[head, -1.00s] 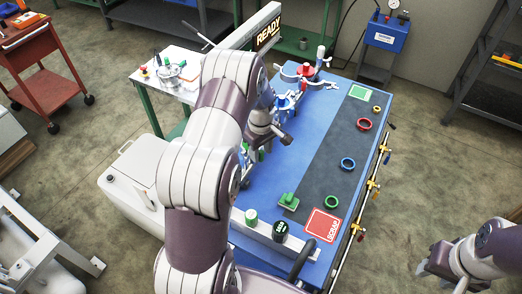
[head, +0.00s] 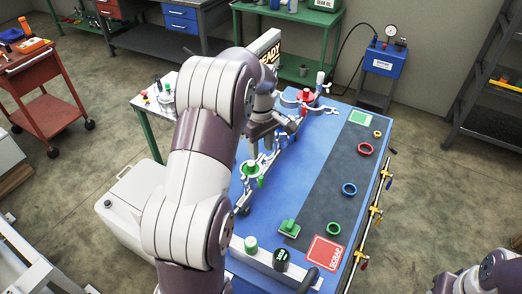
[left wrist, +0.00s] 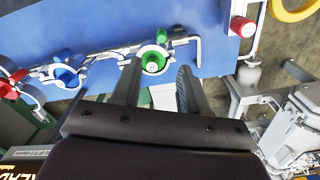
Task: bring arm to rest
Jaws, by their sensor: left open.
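My left arm reaches from the lower left over the blue workbench (head: 275,199). My left gripper (head: 266,148) points down above the bench's left side, near the row of clamps. In the left wrist view its two dark fingers (left wrist: 158,82) are apart, and nothing is held between them. Beyond the fingertips is a clamp with a green part (left wrist: 154,61); it also shows in the head view (head: 251,169). A clamp with a blue part (left wrist: 66,75) is left of it. My right gripper (head: 446,284) is largely cut off at the lower right corner.
A red-topped clamp (head: 305,97) stands at the bench's far end. Red (head: 365,149), blue (head: 349,189) and green (head: 333,229) rings lie on the dark strip. A red scrap pad (head: 325,252) is at the near right. The READY sign (head: 270,52) is partly behind my arm.

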